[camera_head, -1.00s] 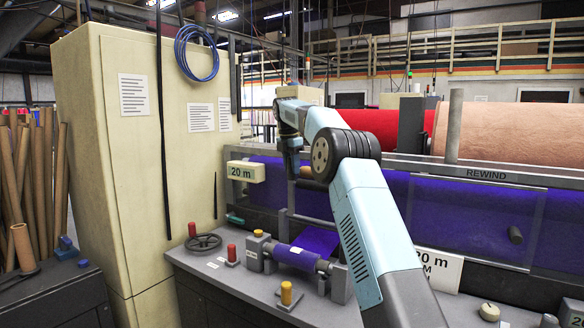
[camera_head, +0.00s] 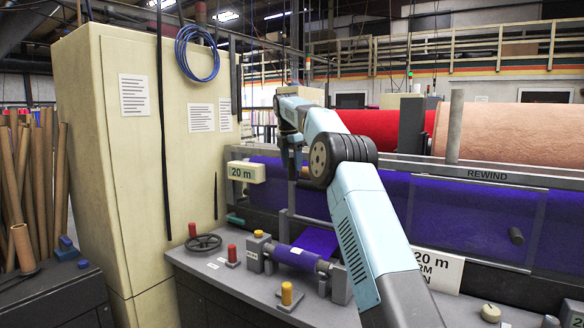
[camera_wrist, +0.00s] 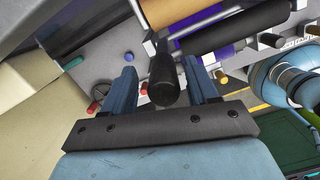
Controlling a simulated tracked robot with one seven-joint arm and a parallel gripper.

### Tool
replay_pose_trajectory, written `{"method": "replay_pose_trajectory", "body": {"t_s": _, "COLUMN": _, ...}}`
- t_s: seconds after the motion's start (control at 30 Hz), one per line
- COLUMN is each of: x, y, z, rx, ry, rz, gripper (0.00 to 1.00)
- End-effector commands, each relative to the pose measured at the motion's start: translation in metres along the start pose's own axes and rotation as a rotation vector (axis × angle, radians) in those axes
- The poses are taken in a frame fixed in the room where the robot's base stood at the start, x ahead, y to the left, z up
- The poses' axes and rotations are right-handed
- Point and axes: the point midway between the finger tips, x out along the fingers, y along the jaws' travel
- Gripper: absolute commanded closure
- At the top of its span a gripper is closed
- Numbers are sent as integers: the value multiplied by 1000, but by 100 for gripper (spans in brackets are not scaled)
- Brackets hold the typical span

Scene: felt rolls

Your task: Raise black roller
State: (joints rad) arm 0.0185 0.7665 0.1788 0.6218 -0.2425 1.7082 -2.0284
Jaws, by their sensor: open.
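My gripper (camera_wrist: 160,68) is open in the wrist view, with its two blue-grey fingers spread apart. A short black cylinder (camera_wrist: 163,82) with a rounded end shows between the fingers, with a visible gap on either side. A longer black roller (camera_wrist: 225,35) runs diagonally beyond it, beside a tan roll (camera_wrist: 168,10). I cannot tell whether the short cylinder joins the longer roller. In the head view my gripper (camera_head: 291,160) points down in front of the purple felt machine, and the black roller is not clear there.
A beige cabinet (camera_head: 110,150) stands close on the left. Below my gripper is a grey bench (camera_head: 225,270) with a small purple roll (camera_head: 297,257), a handwheel (camera_head: 203,243), and red and yellow knobs. The rewind frame (camera_head: 480,178) crosses behind my arm.

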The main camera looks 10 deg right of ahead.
Motion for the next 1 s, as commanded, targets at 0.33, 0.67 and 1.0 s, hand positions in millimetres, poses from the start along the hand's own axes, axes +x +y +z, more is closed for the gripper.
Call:
{"method": "replay_pose_trajectory", "body": {"t_s": 0.33, "x": -26, "y": -8, "z": -2, "rx": 0, "ry": -1, "rz": 2, "gripper": 42}}
{"method": "replay_pose_trajectory", "body": {"t_s": 0.67, "x": -66, "y": -36, "z": -12, "rx": 1, "ry": -2, "rz": 3, "gripper": 42}}
{"method": "replay_pose_trajectory", "body": {"t_s": 1.0, "x": -91, "y": -69, "z": -27, "rx": 0, "ry": -1, "rz": 1, "gripper": 42}}
